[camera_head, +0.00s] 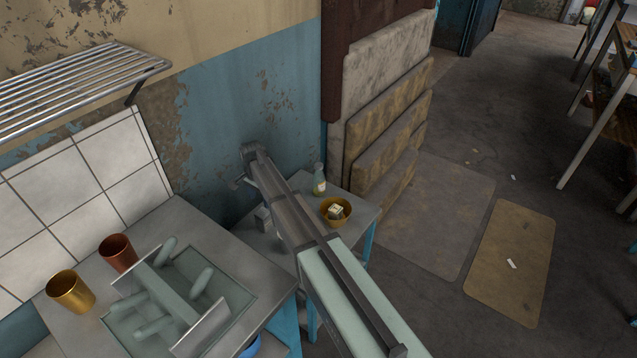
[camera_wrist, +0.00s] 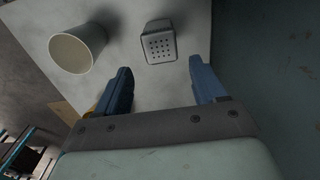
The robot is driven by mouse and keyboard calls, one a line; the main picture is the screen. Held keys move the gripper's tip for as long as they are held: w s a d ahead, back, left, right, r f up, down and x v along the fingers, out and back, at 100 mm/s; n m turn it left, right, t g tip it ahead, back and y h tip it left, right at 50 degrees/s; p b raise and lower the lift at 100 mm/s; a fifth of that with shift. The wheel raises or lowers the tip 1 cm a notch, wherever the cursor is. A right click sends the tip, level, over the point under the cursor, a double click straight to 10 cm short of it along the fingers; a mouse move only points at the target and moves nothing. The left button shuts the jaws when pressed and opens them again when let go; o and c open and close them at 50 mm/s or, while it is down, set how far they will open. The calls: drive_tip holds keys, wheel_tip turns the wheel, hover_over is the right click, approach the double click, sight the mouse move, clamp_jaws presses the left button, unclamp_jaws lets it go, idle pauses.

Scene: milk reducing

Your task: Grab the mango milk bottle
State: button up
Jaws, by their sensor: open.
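A small pale green bottle (camera_head: 319,182) with a light label stands upright on the small table at the back, against the blue wall. It is the only bottle I see, and its label is too small to read. My gripper (camera_wrist: 160,66) is open and empty in the wrist view, with its blue fingers spread above a light tabletop. In the head view my arm reaches over the small table, left of the bottle and apart from it. I cannot find the bottle in the wrist view.
A grater-like shaker (camera_wrist: 160,44) stands ahead between my fingers, with a pale cup (camera_wrist: 72,54) to its left. A golden bowl (camera_head: 329,219) holding pale blocks sits beside the bottle. Copper (camera_head: 118,254) and gold (camera_head: 70,293) cups stand on the counter.

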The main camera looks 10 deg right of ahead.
drive_tip(key=w+d+r+m, duration=0.1)
drive_tip(key=w+d+r, duration=0.15)
drive_tip(key=d, duration=0.45)
wheel_tip(320, 180, up, 9)
drive_tip(key=m, duration=0.7)
hover_over(318, 165)
wheel_tip(318, 165, down, 8)
drive_tip(key=shift+s+f, duration=0.1)
drive_tip(key=shift+f, duration=2.8)
drive_tip(key=shift+c, duration=0.3)
clamp_jaws()
